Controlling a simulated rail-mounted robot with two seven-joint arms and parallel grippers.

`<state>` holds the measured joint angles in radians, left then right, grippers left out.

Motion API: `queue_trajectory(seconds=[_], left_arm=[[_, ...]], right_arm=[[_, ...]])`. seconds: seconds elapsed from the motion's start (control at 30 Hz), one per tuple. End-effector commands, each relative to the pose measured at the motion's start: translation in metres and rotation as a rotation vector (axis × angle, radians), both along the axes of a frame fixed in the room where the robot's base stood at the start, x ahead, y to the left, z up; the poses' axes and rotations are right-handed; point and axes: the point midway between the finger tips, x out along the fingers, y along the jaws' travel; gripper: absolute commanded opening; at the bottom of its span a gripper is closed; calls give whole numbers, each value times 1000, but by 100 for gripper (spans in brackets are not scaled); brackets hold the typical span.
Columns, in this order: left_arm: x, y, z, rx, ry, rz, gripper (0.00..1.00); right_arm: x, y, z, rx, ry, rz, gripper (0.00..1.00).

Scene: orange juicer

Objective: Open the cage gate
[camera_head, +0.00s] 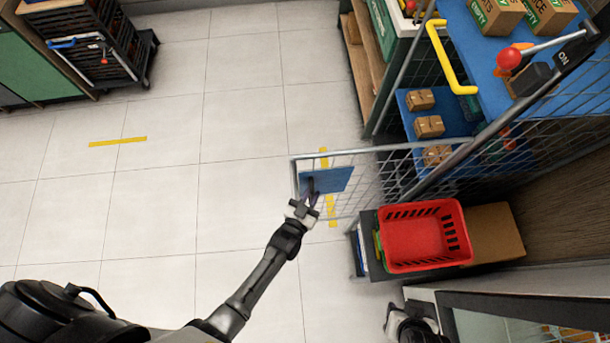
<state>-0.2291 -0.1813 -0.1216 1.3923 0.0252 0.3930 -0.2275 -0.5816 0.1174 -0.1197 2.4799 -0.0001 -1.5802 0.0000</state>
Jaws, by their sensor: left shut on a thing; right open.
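The cage gate (372,165) is a grey wire-mesh panel with a blue plate (335,180) near its free end. It stands out from the cage frame (455,155) over the tiled floor, at an angle to the cage side, with an opening beside it. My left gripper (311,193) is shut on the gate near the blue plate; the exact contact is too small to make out. My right gripper (391,312) is low at the bottom right, apart from the gate, and open; its fingers are hard to see.
A red basket (424,238) sits on a dark stand just right of the gate, by a cardboard box (494,236). The floor (160,195) at left is clear.

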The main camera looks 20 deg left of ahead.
Motion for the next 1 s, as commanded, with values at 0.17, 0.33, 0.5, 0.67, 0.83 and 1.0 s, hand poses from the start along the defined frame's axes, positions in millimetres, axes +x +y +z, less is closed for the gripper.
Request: queue_trajectory(seconds=[0.17, 0.33, 0.5, 0.67, 0.83, 1.0], left_arm=[[0, -2, -3, 7, 6, -3, 0], [0, -2, -3, 7, 7, -3, 0], [0, -2, -2, 5, 7, -2, 28], [0, -2, -2, 3, 5, -1, 41], [0, -1, -1, 2, 3, 0, 41], [-9, 0, -1, 2, 4, 0, 41]], right_arm=[[1, 0, 0, 1, -2, 0, 43], [1, 0, 0, 1, -2, 0, 43], [1, 1, 0, 1, -3, 0, 43], [1, 0, 0, -1, -2, 2, 43], [1, 0, 0, -2, -2, 2, 43], [1, -1, 1, -4, -3, 3, 43]])
